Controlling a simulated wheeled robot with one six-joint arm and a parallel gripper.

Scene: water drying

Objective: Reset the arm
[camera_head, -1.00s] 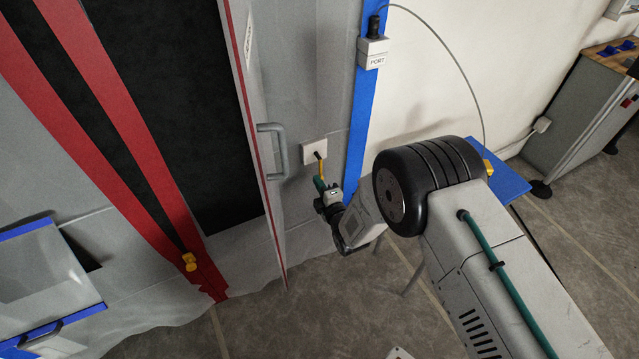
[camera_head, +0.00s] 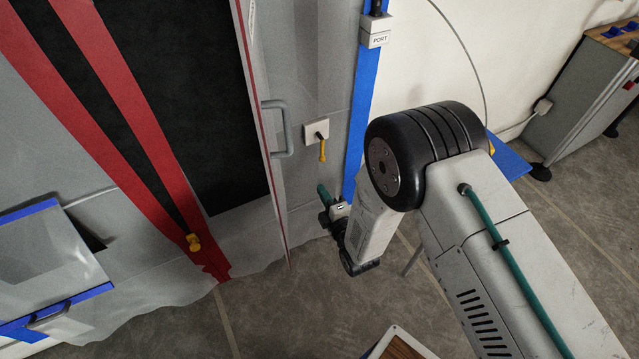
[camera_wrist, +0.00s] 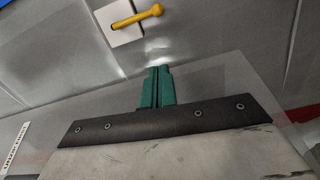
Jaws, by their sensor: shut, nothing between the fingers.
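My gripper (camera_head: 325,194) is at the end of my bent arm, low in front of the grey sheet wall. In the wrist view its green fingers (camera_wrist: 157,88) are pressed together with nothing between them. A white wall plate with a yellow lever (camera_head: 322,151) is above the gripper and apart from it. The lever hangs down in the head view. The yellow lever also shows at the top of the wrist view (camera_wrist: 138,16).
A grey door handle (camera_head: 277,128) is left of the lever. A box marked PORT (camera_head: 376,32) sits on the blue strip above. A blue panel (camera_head: 512,158) is behind my arm. A cabinet (camera_head: 580,95) stands far right. Floor below my gripper is open.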

